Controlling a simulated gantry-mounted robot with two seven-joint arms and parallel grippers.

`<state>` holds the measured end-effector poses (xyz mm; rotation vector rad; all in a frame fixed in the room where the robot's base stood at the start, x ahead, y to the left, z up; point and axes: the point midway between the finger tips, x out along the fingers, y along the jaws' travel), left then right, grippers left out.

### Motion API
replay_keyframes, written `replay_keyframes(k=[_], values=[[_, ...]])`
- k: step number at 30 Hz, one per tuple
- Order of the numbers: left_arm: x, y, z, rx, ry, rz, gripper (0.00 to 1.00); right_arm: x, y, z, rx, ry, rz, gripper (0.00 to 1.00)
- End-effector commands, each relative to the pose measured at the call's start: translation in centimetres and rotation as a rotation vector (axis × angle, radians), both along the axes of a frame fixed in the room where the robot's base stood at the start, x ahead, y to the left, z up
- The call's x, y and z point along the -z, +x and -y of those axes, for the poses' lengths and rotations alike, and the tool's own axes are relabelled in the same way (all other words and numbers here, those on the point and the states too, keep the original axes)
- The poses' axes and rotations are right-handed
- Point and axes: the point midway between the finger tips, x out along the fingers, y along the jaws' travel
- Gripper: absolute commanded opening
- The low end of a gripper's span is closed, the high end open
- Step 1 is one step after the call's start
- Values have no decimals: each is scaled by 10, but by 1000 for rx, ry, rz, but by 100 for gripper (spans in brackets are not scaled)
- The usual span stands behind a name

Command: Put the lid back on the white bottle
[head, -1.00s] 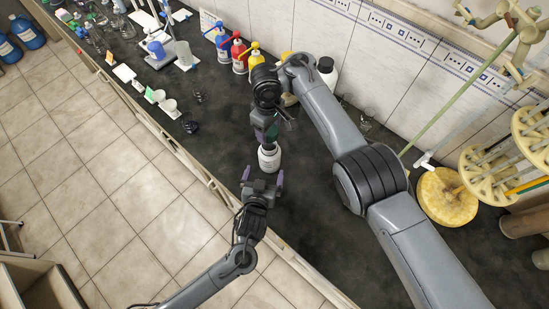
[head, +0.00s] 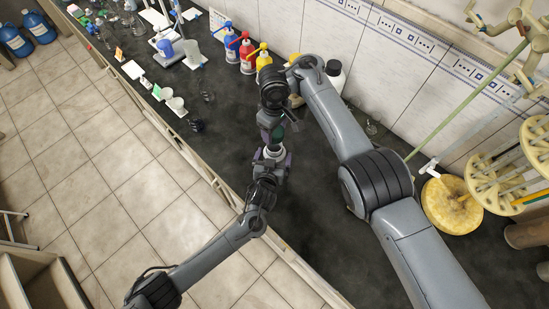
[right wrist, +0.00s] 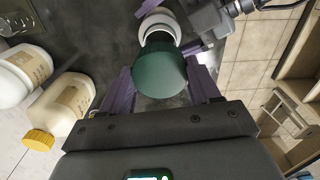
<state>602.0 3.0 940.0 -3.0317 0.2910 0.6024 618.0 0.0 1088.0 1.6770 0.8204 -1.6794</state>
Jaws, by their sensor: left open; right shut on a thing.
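The white bottle (head: 274,155) stands on the dark bench, mostly hidden in the head view. In the right wrist view its white rim (right wrist: 158,22) shows behind the lid. My left gripper (head: 273,158) is open, with its purple fingers on either side of the bottle; I cannot tell whether they touch it. My right gripper (head: 274,130) is shut on the dark green lid (right wrist: 163,72) and holds it by the bottle's mouth. The lid overlaps the bottle in the right wrist view; any gap between them is hard to judge.
Blue, red (head: 248,56) and yellow bottles stand along the wall. A white bottle with a black cap (head: 335,74) stands behind my right arm. A yellow round stand (head: 452,204) is at the right. Small glassware and a balance are at the far left of the bench.

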Motion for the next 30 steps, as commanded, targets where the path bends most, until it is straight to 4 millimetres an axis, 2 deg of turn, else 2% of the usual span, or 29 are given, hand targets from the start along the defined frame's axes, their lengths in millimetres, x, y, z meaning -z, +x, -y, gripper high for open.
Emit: replay_keyframes(k=[7,21,30], values=[[7,17,4,1,0,0,100,0,0,0,0,0,0,34],[9,22,5,1,-1,0,98,0,0,0,0,0,0,34],[9,21,4,1,-1,0,52,0,0,0,0,0,0,34]])
